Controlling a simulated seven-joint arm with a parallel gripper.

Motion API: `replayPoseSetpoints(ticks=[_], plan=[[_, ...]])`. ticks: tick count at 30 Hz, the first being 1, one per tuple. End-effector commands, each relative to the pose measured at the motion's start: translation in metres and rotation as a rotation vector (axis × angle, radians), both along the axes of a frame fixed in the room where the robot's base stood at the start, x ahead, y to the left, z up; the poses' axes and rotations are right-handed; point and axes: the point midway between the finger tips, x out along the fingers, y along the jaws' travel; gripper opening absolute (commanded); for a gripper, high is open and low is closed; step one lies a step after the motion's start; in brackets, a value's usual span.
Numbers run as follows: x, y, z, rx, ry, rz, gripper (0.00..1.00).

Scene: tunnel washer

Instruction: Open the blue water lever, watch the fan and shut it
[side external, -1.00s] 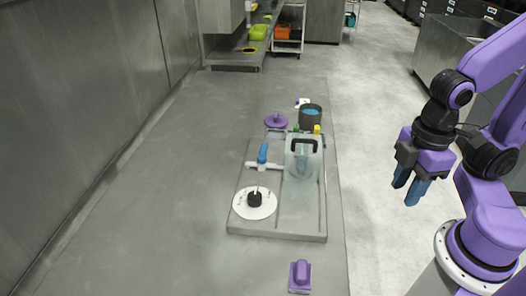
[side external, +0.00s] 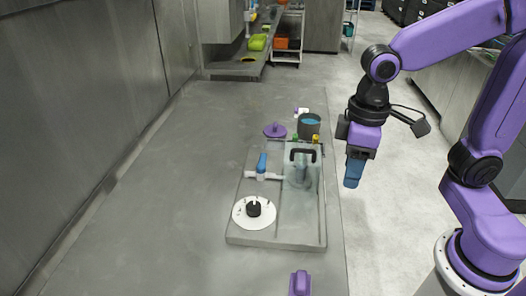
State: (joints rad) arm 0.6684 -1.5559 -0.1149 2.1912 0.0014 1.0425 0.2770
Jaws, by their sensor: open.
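The blue water lever (side external: 262,163) stands upright on a white pipe fitting (side external: 262,176) at the left of the grey washer tray (side external: 275,238). A clear box (side external: 302,170) with a black handle sits on the tray's right side. A white disc with a black hub (side external: 254,210) lies at the tray's front left. I cannot tell for sure which part is the fan. My gripper (side external: 353,175) hangs to the right of the tray, past the counter edge, with blue fingers pointing down. It is apart from the lever and holds nothing visible; the finger gap is hard to see from this side.
A purple lidded piece (side external: 275,130) and a dark pot with blue contents (side external: 309,124) stand behind the tray. A purple block (side external: 300,284) sits in front. The counter (side external: 160,200) left of the tray is clear. A steel wall bounds it on the left.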

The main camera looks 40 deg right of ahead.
Motion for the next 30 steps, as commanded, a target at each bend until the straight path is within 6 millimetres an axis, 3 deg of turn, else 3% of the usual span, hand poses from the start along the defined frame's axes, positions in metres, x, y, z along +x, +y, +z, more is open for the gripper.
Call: replayPoseSetpoints(ticks=[9, 21, 27, 30], plan=[[0.101, 0.030, 0.026, -0.003, 0.010, -0.472, 0.47], [0.218, 0.027, 0.046, -0.005, 0.020, -1.062, 0.47], [0.257, 0.013, 0.051, -0.006, 0.022, -1.293, 0.47], [0.266, 0.008, 0.052, -0.007, 0.025, -1.360, 0.47]])
